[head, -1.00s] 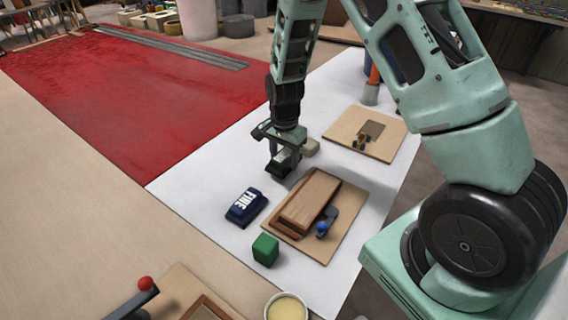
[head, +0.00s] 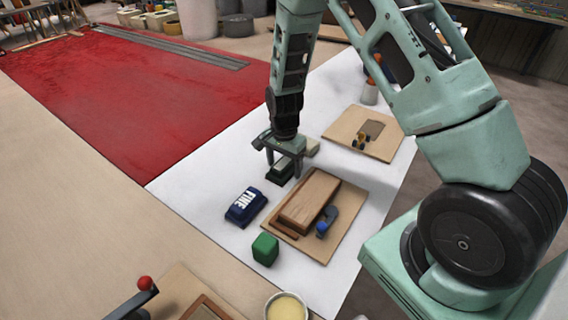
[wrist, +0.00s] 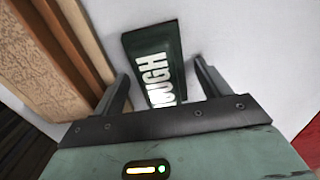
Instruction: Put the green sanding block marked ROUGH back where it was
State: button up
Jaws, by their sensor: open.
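The green sanding block marked ROUGH (wrist: 152,62) lies on the white sheet, label up, between the spread fingers of my gripper (wrist: 160,88) in the wrist view. Its near end is hidden by the gripper body. In the head view the dark green block (head: 281,170) sits directly under my gripper (head: 285,168), beside the wooden piece. The gripper is open and points down, with a finger on each side of the block. I cannot tell whether either finger touches it.
A blue block marked FINE (head: 246,207) and a green cube (head: 265,249) stand nearby on the white sheet (head: 215,190). A board (head: 345,225) carries a wooden piece (head: 308,199) and a blue-knobbed tool (head: 323,226). A pale block (head: 312,147) sits just behind the gripper.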

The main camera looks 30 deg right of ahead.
aim_at(284, 161)
notch_tip(284, 161, up, 12)
jog(key=s+a+r+n+y, duration=0.1)
jog(key=s+a+r+n, duration=0.2)
jog(key=s+a+n, duration=0.3)
jog(key=s+a+r+n, duration=0.3)
jog(key=s+a, duration=0.1)
jog(key=a, duration=0.4)
jog(key=s+a+r+n, duration=0.2)
jog(key=s+n, duration=0.4)
jog(key=s, duration=0.3)
jog(key=s+a+r+n, duration=0.1)
jog(key=s+a+n, duration=0.2)
jog(key=s+n, duration=0.3)
jog(key=s, duration=0.2)
jog(key=shift+s+a+r, duration=0.35)
jog(key=shift+r+p, duration=0.65)
jog(key=shift+r, duration=0.2)
